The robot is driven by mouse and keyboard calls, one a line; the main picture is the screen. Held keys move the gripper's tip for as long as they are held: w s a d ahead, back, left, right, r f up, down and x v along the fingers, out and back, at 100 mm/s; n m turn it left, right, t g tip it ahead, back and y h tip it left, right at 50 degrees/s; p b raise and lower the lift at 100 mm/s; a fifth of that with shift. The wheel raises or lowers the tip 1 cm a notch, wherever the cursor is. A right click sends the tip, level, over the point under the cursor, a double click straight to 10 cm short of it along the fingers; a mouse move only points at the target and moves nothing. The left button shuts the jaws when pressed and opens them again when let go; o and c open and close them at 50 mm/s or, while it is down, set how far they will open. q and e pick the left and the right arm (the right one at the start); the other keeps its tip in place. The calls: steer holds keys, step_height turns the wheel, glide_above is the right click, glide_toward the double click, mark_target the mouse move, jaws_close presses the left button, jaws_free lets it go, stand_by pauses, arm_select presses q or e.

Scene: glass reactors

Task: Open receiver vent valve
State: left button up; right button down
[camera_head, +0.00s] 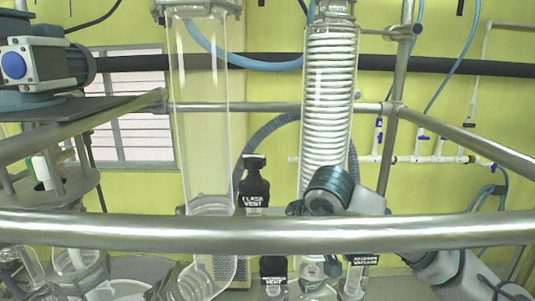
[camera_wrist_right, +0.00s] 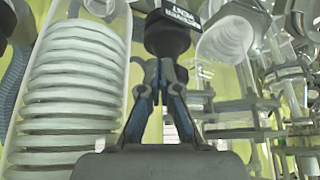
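The receiver vent valve (camera_head: 273,278) is a black valve with a white label, below the front rail in the head view. In the right wrist view, a black knob (camera_wrist_right: 168,35) with a white label reading "VENT" is at the top centre. My right gripper (camera_wrist_right: 165,68) has its two fingers leaning towards each other, with the tips at the underside of this knob. Whether the tips press on it I cannot tell. In the head view my right arm comes in from the lower right, and its fingers are not clear. My left gripper is not in view.
The thick metal rail (camera_head: 150,230) crosses the front. The flask vent valve (camera_head: 254,187) stands above it and the receiver vacuum valve (camera_head: 362,262) below right. A coiled glass condenser (camera_head: 330,100) and a glass column (camera_head: 202,110) stand close by.

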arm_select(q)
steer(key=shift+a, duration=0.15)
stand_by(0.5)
arm_select(e)
steer(key=shift+s+a+r, duration=0.7)
steer(key=shift+a+r, duration=0.4)
steer(key=shift+r, duration=2.35)
arm_select(q)
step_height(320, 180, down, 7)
steer(key=b, duration=0.6)
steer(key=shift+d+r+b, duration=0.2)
steer(key=shift+b, duration=0.15)
arm_select(e)
step_height(320, 180, down, 7)
